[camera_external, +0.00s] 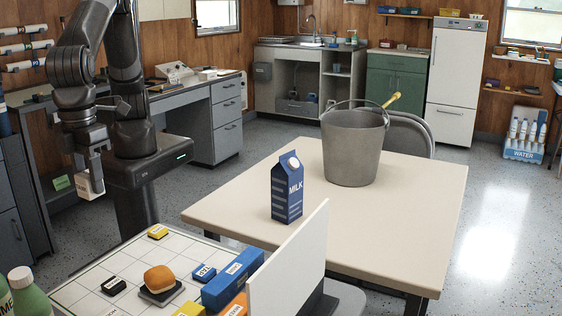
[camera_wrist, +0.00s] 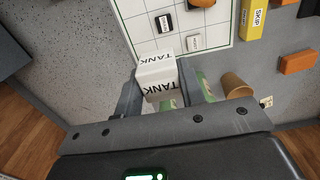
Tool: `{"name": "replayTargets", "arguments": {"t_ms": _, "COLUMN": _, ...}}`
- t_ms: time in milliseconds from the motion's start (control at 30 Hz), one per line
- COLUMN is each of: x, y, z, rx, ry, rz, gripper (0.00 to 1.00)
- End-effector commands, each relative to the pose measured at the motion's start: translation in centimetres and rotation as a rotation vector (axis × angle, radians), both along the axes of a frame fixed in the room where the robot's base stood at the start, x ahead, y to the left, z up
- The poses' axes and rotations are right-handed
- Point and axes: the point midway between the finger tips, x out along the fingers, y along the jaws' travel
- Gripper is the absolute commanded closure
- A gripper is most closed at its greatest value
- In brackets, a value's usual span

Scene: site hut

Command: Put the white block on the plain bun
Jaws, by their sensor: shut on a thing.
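The white block (camera_wrist: 157,76), marked TANK, is between the fingers of my gripper (camera_wrist: 158,92) in the wrist view. In the external view, my gripper (camera_external: 86,165) holds the white block (camera_external: 91,186) in the air at the left, behind and left of the gridded board. The bun (camera_external: 159,278) is golden brown and rests on a dark square base on the board, well apart from my gripper. At the top edge of the wrist view only a cut-off dark and brown piece shows, and I cannot tell whether it is the bun.
The gridded white board (camera_external: 86,290) carries small labelled blocks, including a black one (camera_external: 113,285) and a yellow one (camera_external: 158,232). A blue box (camera_external: 233,279) and a white upright panel (camera_external: 290,262) stand to its right. Green bottles (camera_external: 28,293) stand at the lower left.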

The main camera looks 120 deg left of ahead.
Motion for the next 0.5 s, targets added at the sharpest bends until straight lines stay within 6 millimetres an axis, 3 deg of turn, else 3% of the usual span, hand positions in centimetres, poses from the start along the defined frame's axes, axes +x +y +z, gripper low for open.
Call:
{"name": "replayTargets", "arguments": {"t_ms": 333, "x": -0.1, "y": -0.2, "z": -4.7, "rx": 0.001, "ry": 0.001, "rz": -0.005, "gripper": 0.88}}
{"name": "replayTargets", "arguments": {"t_ms": 500, "x": 1.7, "y": 0.6, "z": -6.3, "rx": 0.002, "ry": 0.002, "rz": -0.002, "gripper": 0.88}}
